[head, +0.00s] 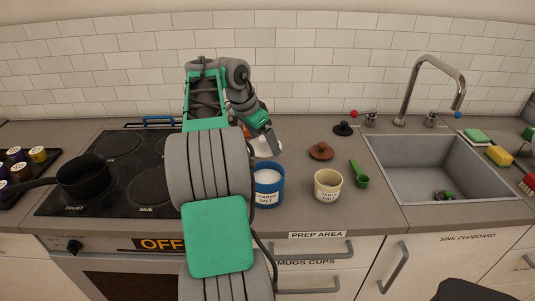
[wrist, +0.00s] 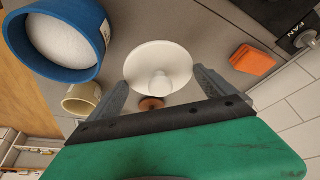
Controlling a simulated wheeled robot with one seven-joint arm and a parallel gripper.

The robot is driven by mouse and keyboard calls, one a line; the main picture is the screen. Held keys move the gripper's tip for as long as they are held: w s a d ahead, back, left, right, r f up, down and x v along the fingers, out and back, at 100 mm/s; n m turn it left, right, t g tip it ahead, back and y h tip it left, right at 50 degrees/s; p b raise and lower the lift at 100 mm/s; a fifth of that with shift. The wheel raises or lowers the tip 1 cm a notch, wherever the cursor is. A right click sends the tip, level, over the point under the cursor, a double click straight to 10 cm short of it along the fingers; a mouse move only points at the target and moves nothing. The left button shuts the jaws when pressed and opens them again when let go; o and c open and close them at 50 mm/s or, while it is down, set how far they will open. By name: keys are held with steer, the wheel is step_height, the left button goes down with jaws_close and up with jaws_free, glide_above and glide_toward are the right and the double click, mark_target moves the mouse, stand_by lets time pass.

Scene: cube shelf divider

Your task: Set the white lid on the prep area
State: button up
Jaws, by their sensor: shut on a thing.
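The white lid (wrist: 158,62) is a round disc with a small knob; in the wrist view it sits between the fingers of my gripper (wrist: 162,88). In the head view the lid (head: 268,145) shows partly, behind the blue coarse salt tub. My gripper (head: 270,142) is shut on it there; whether the lid touches the counter I cannot tell. The prep area is the grey counter (head: 310,215) above the PREP AREA label (head: 317,235), right of the stove.
The open blue coarse salt tub (head: 268,187) and cream table salt tub (head: 327,187) stand on the counter. A brown lid (head: 321,151), black lid (head: 343,129) and green scoop (head: 360,175) lie nearby. An orange block (wrist: 253,60) is near my gripper. The sink (head: 435,170) is right.

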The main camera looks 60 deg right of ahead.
mark_target(266, 144)
steer(key=d+f, duration=0.2)
steer(key=f, duration=0.1)
steer(key=d+f, duration=0.1)
steer(key=shift+w+d+f, duration=0.1)
steer(key=shift+w+f, duration=0.05)
steer(key=shift+w, duration=0.25)
steer(key=shift+f+b, duration=0.55)
steer(key=shift+f, duration=0.85)
steer(key=shift+f, duration=0.2)
steer(key=o, duration=1.5)
steer(key=shift+o, duration=0.2)
steer(key=shift+r, duration=0.1)
